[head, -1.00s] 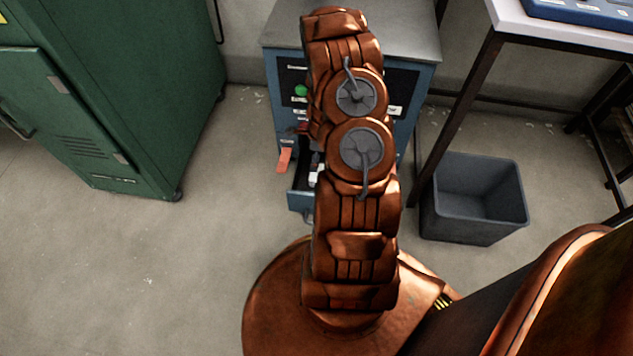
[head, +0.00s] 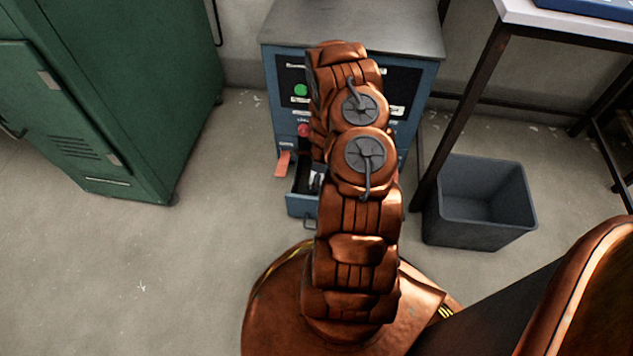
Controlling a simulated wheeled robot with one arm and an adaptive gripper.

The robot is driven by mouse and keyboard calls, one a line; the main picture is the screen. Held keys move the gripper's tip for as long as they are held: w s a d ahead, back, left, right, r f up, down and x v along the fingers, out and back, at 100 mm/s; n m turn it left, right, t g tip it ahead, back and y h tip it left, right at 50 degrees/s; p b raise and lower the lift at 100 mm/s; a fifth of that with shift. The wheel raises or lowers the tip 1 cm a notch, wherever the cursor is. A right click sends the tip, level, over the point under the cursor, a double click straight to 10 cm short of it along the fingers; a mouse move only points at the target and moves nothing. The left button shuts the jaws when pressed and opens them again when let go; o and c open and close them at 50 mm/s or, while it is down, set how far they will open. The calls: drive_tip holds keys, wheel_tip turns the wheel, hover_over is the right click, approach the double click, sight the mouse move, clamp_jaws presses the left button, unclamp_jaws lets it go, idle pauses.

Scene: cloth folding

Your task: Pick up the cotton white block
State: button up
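A small open drawer (head: 301,203) sticks out low from the front of the blue cabinet (head: 283,150). A small whitish item (head: 316,181) shows inside the drawer, partly behind my arm. I cannot tell whether it is the cotton white block. My copper arm stands upright in front of the cabinet and hides much of its front.
A green locker (head: 95,110) stands at the left. A dark open bin (head: 480,215) sits on the floor at the right, beside a table (head: 560,25) with dark legs. An orange tag (head: 284,163) is by the drawer. The floor at the left is clear.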

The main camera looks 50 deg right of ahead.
drive_tip(key=shift+c, duration=0.4)
drive_tip(key=shift+f, duration=0.1)
drive_tip(key=c, duration=0.5)
